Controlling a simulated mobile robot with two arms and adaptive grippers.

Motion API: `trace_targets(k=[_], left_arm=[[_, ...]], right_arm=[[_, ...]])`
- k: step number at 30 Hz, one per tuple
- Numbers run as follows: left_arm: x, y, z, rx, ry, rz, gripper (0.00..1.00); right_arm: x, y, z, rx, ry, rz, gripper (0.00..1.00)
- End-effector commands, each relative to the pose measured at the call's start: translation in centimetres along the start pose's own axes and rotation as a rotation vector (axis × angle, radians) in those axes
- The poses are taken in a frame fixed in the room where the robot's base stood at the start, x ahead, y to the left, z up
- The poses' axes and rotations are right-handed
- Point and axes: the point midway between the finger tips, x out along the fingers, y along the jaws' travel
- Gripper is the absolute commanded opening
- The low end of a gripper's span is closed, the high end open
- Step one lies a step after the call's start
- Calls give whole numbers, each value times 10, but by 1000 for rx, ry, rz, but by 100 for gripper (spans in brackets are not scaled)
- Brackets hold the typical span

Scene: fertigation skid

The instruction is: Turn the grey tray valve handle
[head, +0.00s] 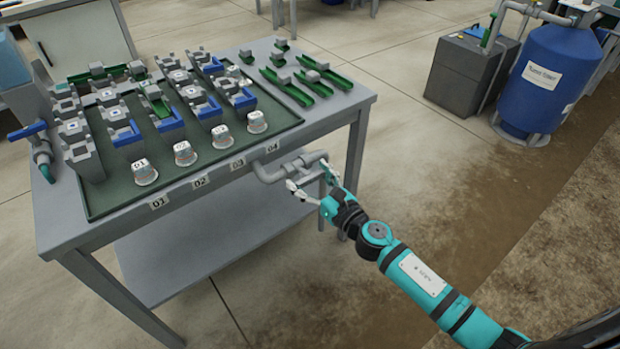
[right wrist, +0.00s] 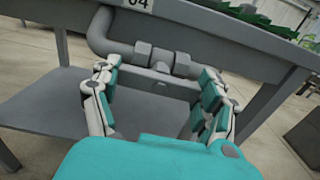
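A grey pipe (head: 268,174) with a grey valve (head: 305,160) runs along the table's front edge, by the 04 label. The valve also shows in the right wrist view (right wrist: 160,58), with a thin grey bar, apparently its handle (right wrist: 158,76), just below the body. My right gripper (head: 308,180) is open at the valve, its fingers on either side in the wrist view (right wrist: 153,92). The handle lies between and beyond the fingertips; I cannot tell whether they touch it. My left gripper is not in view.
The grey table (head: 330,120) carries a green tray (head: 110,205) with grey and blue blocks and white-capped jars. A blue-handled valve (head: 27,131) is at its left end. A blue tank (head: 545,80) and grey box (head: 468,75) stand back right. Floor between is clear.

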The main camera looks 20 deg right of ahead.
Motion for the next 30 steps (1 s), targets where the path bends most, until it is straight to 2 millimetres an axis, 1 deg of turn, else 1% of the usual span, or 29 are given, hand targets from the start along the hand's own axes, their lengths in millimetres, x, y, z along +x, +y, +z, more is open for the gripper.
trace_targets(k=[1,4,11,17,23,30], left_arm=[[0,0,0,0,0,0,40],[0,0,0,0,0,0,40],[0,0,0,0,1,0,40],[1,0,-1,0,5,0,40],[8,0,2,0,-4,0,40],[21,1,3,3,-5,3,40]], right_arm=[[0,0,0,0,0,0,58],[0,0,0,0,0,0,45],[0,0,0,17,0,0,45],[0,0,0,96,1,1,45],[0,0,0,247,1,1,45],[-1,0,0,472,2,0,45]])
